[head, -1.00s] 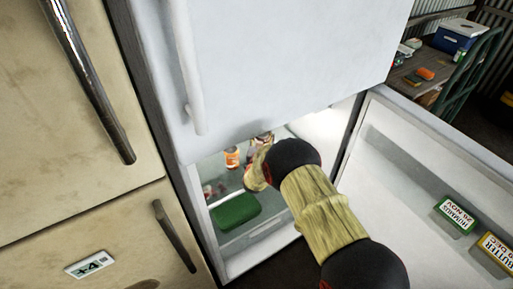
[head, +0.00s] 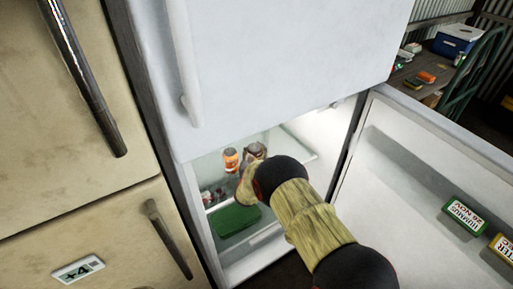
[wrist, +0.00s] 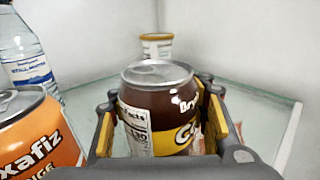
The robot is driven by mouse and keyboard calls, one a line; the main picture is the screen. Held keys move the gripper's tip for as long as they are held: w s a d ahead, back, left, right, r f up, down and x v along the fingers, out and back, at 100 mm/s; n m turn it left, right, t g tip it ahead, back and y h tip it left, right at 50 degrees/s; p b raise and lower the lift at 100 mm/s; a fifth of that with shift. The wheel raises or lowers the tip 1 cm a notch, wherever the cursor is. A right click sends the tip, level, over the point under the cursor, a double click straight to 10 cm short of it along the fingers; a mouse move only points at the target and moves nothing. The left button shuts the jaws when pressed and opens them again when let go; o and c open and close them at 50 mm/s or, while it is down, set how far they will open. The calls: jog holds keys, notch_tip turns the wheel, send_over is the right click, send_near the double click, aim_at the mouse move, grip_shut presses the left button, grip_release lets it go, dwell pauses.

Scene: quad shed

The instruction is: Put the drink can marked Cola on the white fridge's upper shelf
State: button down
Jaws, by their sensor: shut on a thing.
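My gripper (wrist: 160,128) is shut on a brown can (wrist: 152,90) with a silver top and a yellow band. Its lettering shows only in part, "Bry" and a large "C", and the rest is turned away or hidden by a finger. The can is upright over the glass upper shelf (wrist: 262,105) inside the white fridge (head: 280,60). I cannot tell whether its base touches the glass. In the head view my gripper (head: 254,158) is inside the opening, partly hidden by my wrist.
An orange can (wrist: 38,140) and a water bottle (wrist: 28,55) stand left of the held can. A white-and-yellow tub (wrist: 156,46) stands behind it. A green box (head: 236,219) lies lower down. Glass right of the can looks clear. The open door (head: 420,170) stands at right.

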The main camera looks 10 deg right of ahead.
jog(key=c, duration=0.9)
grip_release()
jog(key=shift+f, duration=0.15)
jog(key=p+v, duration=0.2)
jog(key=v, duration=0.3)
jog(key=p+v, duration=0.2)
jog(key=v, duration=0.4)
jog(key=shift+r, duration=0.2)
jog(key=shift+s+a, duration=0.2)
jog(key=shift+s, duration=0.3)
